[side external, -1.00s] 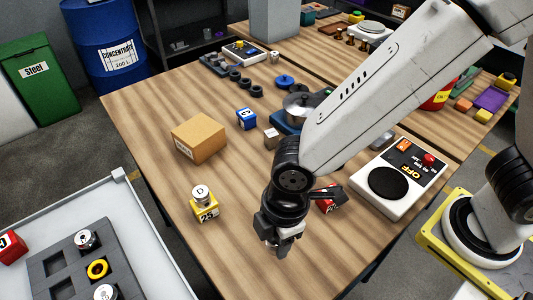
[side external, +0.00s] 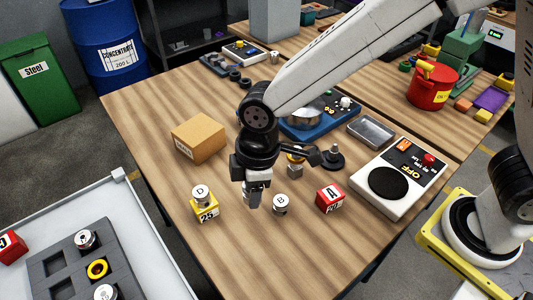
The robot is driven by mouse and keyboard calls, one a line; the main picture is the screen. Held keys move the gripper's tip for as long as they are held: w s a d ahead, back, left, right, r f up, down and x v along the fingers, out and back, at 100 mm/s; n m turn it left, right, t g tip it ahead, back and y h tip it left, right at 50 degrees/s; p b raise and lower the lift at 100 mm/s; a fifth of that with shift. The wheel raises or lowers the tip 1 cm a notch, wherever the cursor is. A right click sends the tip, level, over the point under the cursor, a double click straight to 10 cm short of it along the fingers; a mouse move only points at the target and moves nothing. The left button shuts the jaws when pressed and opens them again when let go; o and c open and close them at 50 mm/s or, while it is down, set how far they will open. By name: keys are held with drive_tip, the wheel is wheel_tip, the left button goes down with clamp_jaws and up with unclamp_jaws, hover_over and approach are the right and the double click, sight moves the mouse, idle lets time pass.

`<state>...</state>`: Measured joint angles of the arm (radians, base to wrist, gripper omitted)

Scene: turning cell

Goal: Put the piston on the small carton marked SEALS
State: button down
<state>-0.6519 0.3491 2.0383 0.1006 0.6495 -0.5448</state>
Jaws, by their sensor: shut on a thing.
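The small brown carton (side external: 198,138) stands closed on the wooden table, left of my gripper. A pale label shows on its near side, too small to read. My gripper (side external: 252,203) points down over the table, right of and nearer the camera than the carton. It is shut on a silvery piece, which I take to be the piston (side external: 246,194). The fingers hide most of this piece. The top of the carton is bare.
A silver cylinder marked D (side external: 201,194) sits on a yellow block (side external: 205,211). A cylinder marked B (side external: 280,204) and a red block (side external: 330,199) stand right of my gripper. A grey tray (side external: 52,242) is at the lower left. Table around the carton is clear.

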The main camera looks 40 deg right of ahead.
drive_tip(key=w+d+r+m, duration=0.3)
drive_tip(key=w+d+r, duration=0.15)
drive_tip(key=w, duration=0.25)
drive_tip(key=w+d+r+m, duration=0.3)
drive_tip(key=w+d, duration=0.3)
drive_tip(key=w, duration=0.2)
hover_over(211, 129)
drive_tip(key=s, duration=0.1)
drive_tip(key=shift+n+t, duration=0.3)
drive_tip(key=shift+d+f, duration=0.15)
drive_tip(key=shift+f, duration=4.7)
drive_tip(key=shift+w+f, duration=0.25)
drive_tip(key=shift+f, duration=1.6)
drive_tip(key=shift+f, duration=0.1)
